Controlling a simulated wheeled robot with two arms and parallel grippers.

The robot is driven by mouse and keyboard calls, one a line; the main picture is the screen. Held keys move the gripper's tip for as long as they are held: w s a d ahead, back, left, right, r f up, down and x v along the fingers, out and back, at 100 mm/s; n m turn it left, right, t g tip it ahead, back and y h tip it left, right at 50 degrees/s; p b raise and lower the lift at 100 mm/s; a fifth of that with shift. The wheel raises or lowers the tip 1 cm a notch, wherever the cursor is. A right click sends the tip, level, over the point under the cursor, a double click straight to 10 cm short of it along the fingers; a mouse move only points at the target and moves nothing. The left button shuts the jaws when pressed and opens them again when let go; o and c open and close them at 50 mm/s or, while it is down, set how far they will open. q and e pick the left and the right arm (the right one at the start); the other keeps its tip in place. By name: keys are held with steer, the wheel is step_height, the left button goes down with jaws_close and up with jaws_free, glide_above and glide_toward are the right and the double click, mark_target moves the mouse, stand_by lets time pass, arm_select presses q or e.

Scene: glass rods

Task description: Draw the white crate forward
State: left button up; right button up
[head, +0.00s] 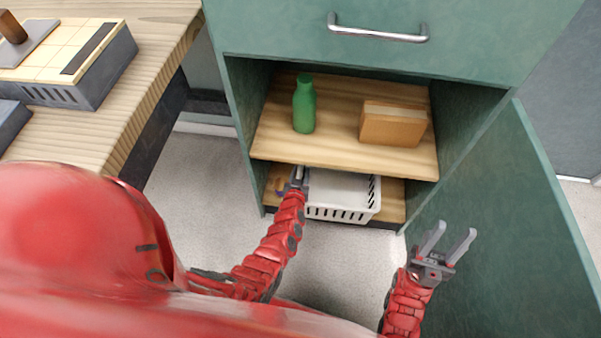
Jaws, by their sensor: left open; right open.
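The white crate (340,209) stands on the bottom shelf of the open green cabinet. Its front wall is slotted and faces me; its rear part is hidden under the upper shelf. My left gripper (299,176) is at the crate's left front corner, by the rim. It is open, though its fingers are small and partly hidden, and I cannot tell whether they touch the crate. My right gripper (447,242) is open and empty, to the right of the crate and in front of the open cabinet door.
A green bottle (304,104) and a brown box (393,124) stand on the upper shelf (340,160). The cabinet door (500,220) hangs open at the right. A wooden table (140,70) stands at the left. The floor (210,190) before the cabinet is clear.

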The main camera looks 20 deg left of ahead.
arm_select(q)
steer(key=p+v, duration=0.3)
steer(key=v, duration=0.3)
steer(key=shift+s+r, duration=0.3)
steer(key=p+v, duration=0.2)
steer(key=v, duration=0.8)
steer(key=shift+s, duration=0.3)
steer(key=shift+d, duration=0.1)
